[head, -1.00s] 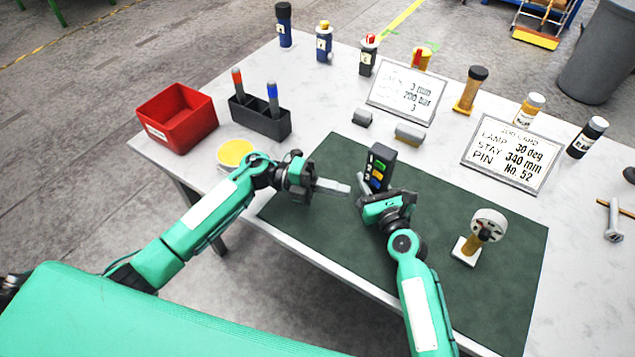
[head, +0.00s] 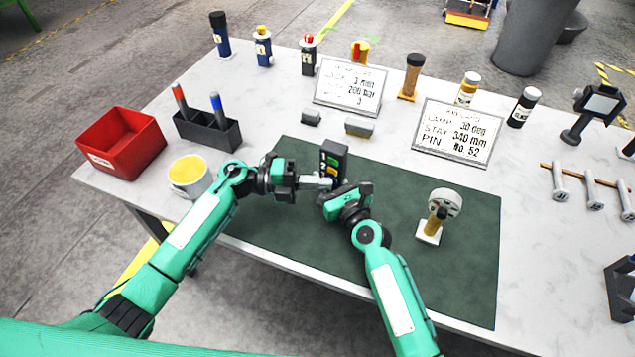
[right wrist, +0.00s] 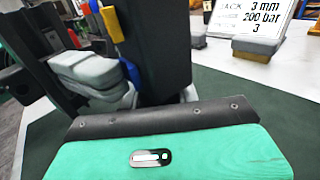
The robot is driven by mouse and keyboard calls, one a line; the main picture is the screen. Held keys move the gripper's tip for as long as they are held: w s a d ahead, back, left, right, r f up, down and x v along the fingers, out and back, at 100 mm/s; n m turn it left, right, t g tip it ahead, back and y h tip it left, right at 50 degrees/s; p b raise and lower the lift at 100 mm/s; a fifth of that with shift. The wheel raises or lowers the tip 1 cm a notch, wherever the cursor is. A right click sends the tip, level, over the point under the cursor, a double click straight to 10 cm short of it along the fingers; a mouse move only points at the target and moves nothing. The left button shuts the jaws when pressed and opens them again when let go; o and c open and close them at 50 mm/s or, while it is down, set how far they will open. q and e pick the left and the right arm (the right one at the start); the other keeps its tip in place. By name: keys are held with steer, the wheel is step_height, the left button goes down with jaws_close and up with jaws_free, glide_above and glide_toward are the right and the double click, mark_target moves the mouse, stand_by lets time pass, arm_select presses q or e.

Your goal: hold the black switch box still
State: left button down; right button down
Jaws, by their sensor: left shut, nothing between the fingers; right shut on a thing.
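The black switch box (head: 337,152) stands upright on the dark green mat (head: 448,275). Its face has numbered rows with green, yellow and blue parts. My right gripper (head: 330,186) is shut on the box low down, its fingertips mostly hidden by its own body. The box (right wrist: 155,45) rises close in front of it in the right wrist view. My left gripper (head: 328,181) is shut and empty, its grey fingertips at the box's lower face. In the right wrist view those fingers (right wrist: 90,75) are right beside the blue switch (right wrist: 130,72); I cannot tell whether they touch.
A round gauge on a stand (head: 443,205) is on the mat at right. Two grey blocks, one of them here (head: 360,127), and two text cards, one of them here (head: 459,132), lie behind the box. A yellow-topped mug (head: 189,176) is close to my left forearm.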

arm_select(q)
steer(key=s+a, duration=0.7)
steer(key=a, duration=0.4)
stand_by(0.5)
arm_select(e)
steer(key=c, duration=1)
jaws_free()
steer(key=shift+o, duration=0.2)
